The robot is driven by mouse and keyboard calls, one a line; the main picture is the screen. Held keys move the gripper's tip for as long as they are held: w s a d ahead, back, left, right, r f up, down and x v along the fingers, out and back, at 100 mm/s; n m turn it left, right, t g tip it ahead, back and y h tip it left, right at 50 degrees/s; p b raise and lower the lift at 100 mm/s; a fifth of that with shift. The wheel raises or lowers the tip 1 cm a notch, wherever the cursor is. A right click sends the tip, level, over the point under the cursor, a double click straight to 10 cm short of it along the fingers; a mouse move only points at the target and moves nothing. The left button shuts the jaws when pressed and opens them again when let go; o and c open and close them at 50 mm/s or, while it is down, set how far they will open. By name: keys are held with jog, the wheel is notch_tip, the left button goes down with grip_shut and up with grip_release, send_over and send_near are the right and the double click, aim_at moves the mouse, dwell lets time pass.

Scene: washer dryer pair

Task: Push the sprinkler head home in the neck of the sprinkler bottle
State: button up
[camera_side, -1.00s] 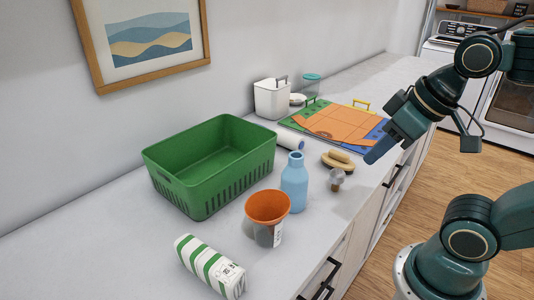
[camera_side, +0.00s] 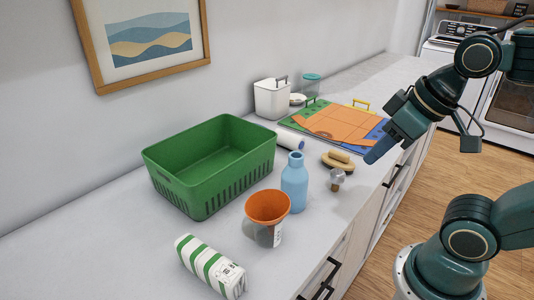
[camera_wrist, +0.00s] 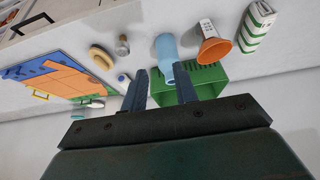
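The blue sprinkler bottle (camera_side: 294,184) stands upright on the counter, its narrow neck open at the top; it also shows in the wrist view (camera_wrist: 166,48). A small piece with a grey rounded top and a brownish stem, which looks like the sprinkler head (camera_side: 337,178), is on the counter to the right of the bottle, apart from it. It also shows in the wrist view (camera_wrist: 122,44). My gripper (camera_side: 374,157) is above the counter's front edge, right of the head and touching nothing. In the wrist view its two fingers (camera_wrist: 161,72) are apart and empty.
A green basket (camera_side: 207,170) stands behind the bottle. An orange funnel-like cup (camera_side: 267,206) is close in front of it, with a green-striped packet (camera_side: 211,267) farther left. A wooden brush (camera_side: 341,160) lies near the head. A colourful board (camera_side: 335,126) lies farther back.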

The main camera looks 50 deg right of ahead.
jog(key=o, duration=0.7)
jog(key=shift+o, duration=0.2)
jog(key=n+g, duration=0.6)
jog(key=n, duration=1)
send_over(337, 172)
notch_tip(337, 172, down, 6)
jog(key=shift+f, duration=0.15)
jog(key=shift+f, duration=0.1)
jog(key=shift+f, duration=4.2)
